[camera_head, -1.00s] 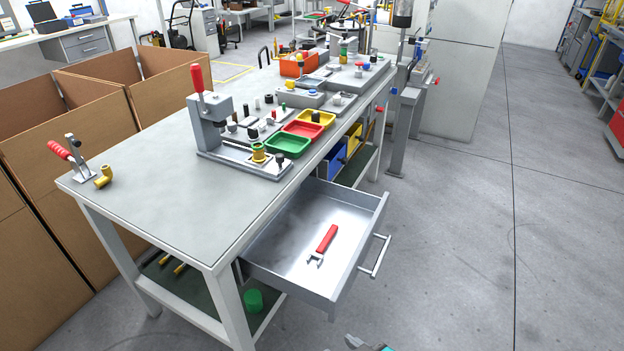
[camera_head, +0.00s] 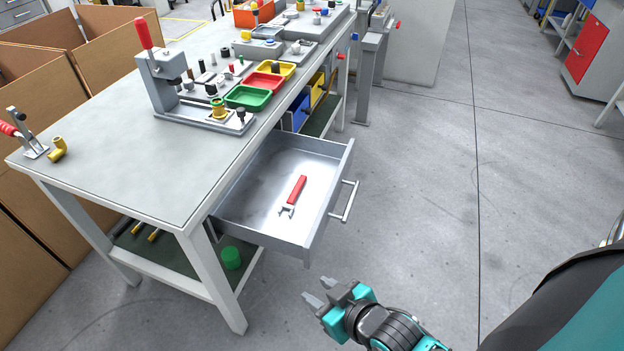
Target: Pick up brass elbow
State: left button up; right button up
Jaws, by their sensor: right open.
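The brass elbow (camera_head: 58,149) sits on the near left corner of the workbench top (camera_head: 130,165), beside a red-handled toggle clamp (camera_head: 30,138). My right gripper (camera_head: 318,291) is at the bottom middle, over the floor in front of the bench. It is open and empty, well to the right of the elbow and apart from the bench. My left gripper does not show.
An open drawer (camera_head: 240,187) with a red-handled tool (camera_head: 296,191) juts out from the bench towards my right gripper. A lever press (camera_head: 160,85) and green, red and yellow trays (camera_head: 247,97) stand farther back. Cardboard boxes (camera_head: 30,215) line the left side.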

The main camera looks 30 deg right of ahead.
aim_at(53, 156)
jog(key=i+j, duration=0.2)
jog(key=j, duration=0.2)
jog(key=i+j, duration=0.15)
jog(key=j, duration=0.2)
jog(key=i+j, duration=0.2)
jog(key=j, duration=0.2)
jog(key=i+j, duration=0.2)
jog(key=j, duration=0.2)
jog(key=i+j, duration=0.15)
jog(key=j, duration=0.2)
